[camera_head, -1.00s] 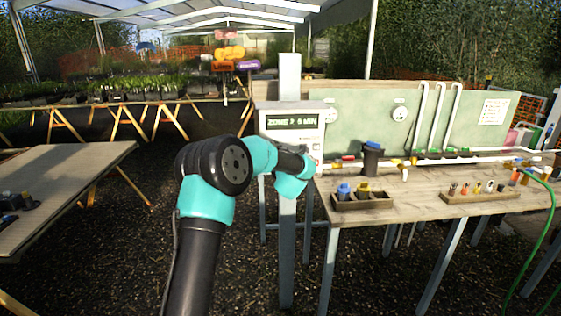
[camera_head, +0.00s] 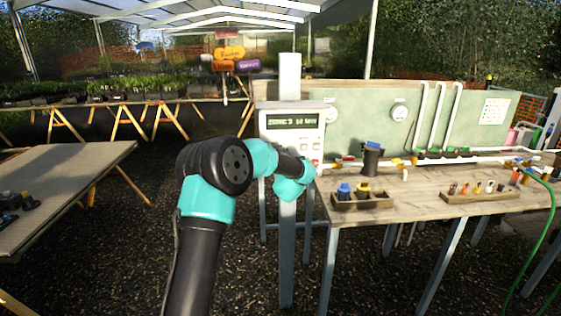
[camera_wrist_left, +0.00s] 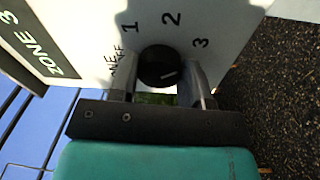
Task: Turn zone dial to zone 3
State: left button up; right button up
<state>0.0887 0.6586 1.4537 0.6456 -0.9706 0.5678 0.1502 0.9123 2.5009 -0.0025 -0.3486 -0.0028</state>
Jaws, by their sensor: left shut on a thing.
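The controller box (camera_head: 291,132) is mounted on a post left of the bench, and its display (camera_head: 293,122) appears to read zone 3. In the left wrist view, the display (camera_wrist_left: 40,45) shows ZONE 3. The black zone dial (camera_wrist_left: 160,62) sits on the pale panel with the numerals 1, 2 and 3 around it and a short white mark on its face. My left gripper (camera_wrist_left: 160,76) is shut on the dial, one finger on each side. In the head view, my arm hides most of the gripper and dial. My right gripper is not in view.
The wooden bench (camera_head: 420,185) at the right holds a small tray with blue and yellow caps (camera_head: 362,203), a fittings rack (camera_head: 480,196) and white pipes. A grey table (camera_head: 60,180) stands at the left. The gravel between them is clear.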

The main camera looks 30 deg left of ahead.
pick_arm(q)
jog(key=shift+m, duration=0.6)
jog(key=o, duration=0.9)
jog(key=v, duration=1.7)
jog(key=shift+s+d, duration=0.1)
jog(key=shift+s, duration=0.1)
jog(key=shift+f, duration=0.1)
